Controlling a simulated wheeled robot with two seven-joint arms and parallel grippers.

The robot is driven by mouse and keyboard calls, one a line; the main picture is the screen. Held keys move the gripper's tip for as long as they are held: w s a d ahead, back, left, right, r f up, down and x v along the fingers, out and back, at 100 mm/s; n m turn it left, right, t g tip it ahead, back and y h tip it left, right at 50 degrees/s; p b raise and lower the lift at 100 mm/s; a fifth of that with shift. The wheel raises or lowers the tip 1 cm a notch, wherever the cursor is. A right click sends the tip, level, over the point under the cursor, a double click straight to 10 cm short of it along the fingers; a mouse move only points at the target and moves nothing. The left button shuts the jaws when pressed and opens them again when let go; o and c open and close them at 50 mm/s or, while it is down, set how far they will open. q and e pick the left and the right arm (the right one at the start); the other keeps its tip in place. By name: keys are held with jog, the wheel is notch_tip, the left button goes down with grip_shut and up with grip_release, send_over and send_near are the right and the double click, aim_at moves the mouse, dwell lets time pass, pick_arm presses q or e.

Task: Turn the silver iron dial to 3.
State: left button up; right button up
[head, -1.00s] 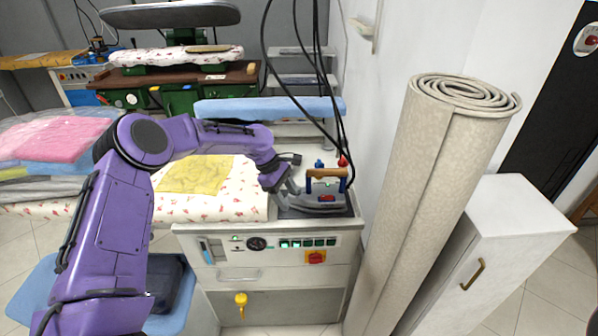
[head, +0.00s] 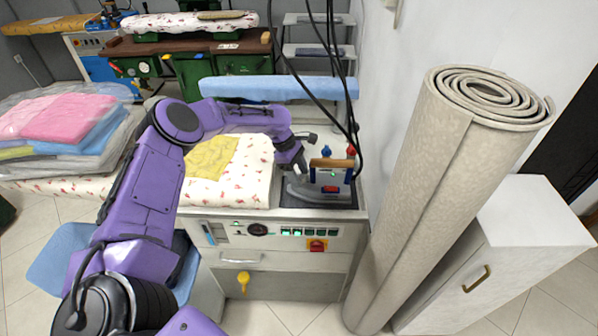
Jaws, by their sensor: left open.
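The silver iron (head: 322,189) sits on a dark rest at the right end of the ironing station. It has a wooden handle (head: 331,163) on blue posts and a small red part low on its body. The dial and its numbers are too small to make out. My left gripper (head: 298,181) is open at the left side of the iron, close to its body; I cannot tell whether it touches. Its fingertips are partly lost against the iron. My right gripper is not in view.
Black cables (head: 330,70) hang down behind the iron. A rolled carpet (head: 440,190) leans right of the station, beside a white cabinet (head: 525,250). A yellow cloth (head: 211,157) lies on the flowered ironing pad (head: 250,178). Bagged folded clothes (head: 65,125) lie at left.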

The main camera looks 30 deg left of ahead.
pick_arm(q)
jog(key=shift+w+f, duration=0.25)
jog(key=shift+w, duration=0.05)
jog(key=shift+s+r, duration=0.3)
jog(key=shift+s, duration=0.05)
jog(key=shift+c, duration=1)
jog(key=shift+s, duration=0.15)
jog(key=c, duration=0.8)
jog(key=m+g+b, duration=0.1)
jog(key=m, duration=0.1)
jog(key=shift+f+m, duration=0.15)
jog(key=shift+m, duration=0.15)
jog(key=shift+c, duration=0.2)
jog(key=shift+m, duration=0.3)
